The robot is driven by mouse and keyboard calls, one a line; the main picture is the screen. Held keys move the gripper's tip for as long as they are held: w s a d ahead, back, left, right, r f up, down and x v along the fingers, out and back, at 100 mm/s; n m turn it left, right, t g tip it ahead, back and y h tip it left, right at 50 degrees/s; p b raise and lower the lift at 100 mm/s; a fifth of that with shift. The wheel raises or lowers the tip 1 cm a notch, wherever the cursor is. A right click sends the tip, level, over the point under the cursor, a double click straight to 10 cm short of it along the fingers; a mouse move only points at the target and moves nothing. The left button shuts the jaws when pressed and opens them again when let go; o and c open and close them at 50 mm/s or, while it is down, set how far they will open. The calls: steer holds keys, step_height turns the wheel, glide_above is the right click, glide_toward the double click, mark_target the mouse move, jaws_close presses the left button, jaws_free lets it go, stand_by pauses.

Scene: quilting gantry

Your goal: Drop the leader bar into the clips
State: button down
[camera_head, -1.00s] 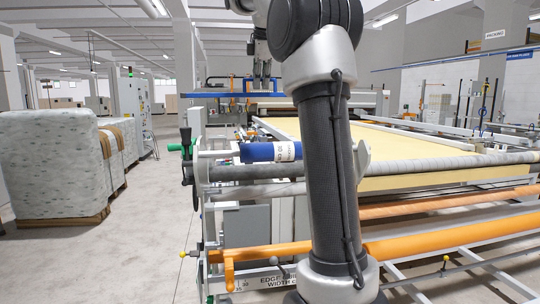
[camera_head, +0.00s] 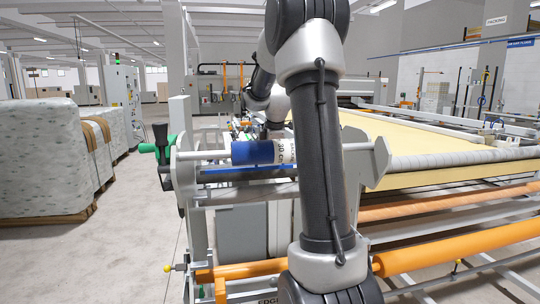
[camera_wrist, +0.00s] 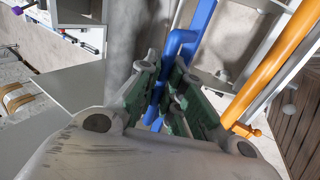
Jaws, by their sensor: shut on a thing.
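The leader bar is a long blue bar. In the head view it (camera_head: 225,175) shows as a blue strip just below the blue roll, partly hidden by the roll's frame and my arm. In the wrist view the leader bar (camera_wrist: 184,38) runs up from between the green-padded fingers of my gripper (camera_wrist: 165,105), which is shut on it. In the head view my wrist reaches down behind the blue roll, and the fingers are hidden. I cannot make out the clips or whether the bar touches them.
A blue roll with a white label (camera_head: 252,152) hangs between metal end plates, with a green handle (camera_head: 155,148) at left. Orange rollers (camera_head: 440,245) cross low in front. A cream quilting bed (camera_head: 420,145) lies behind. Wrapped stacks (camera_head: 40,155) stand left; the aisle floor is clear.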

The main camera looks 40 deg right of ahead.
mark_target(272, 168)
steer(key=shift+d+r, duration=0.1)
steer(key=shift+f, duration=3.5)
steer(key=shift+s+f, duration=0.1)
steer(key=shift+f, duration=0.05)
steer(key=c, duration=1.5)
jaws_free()
steer(key=v, duration=1.2)
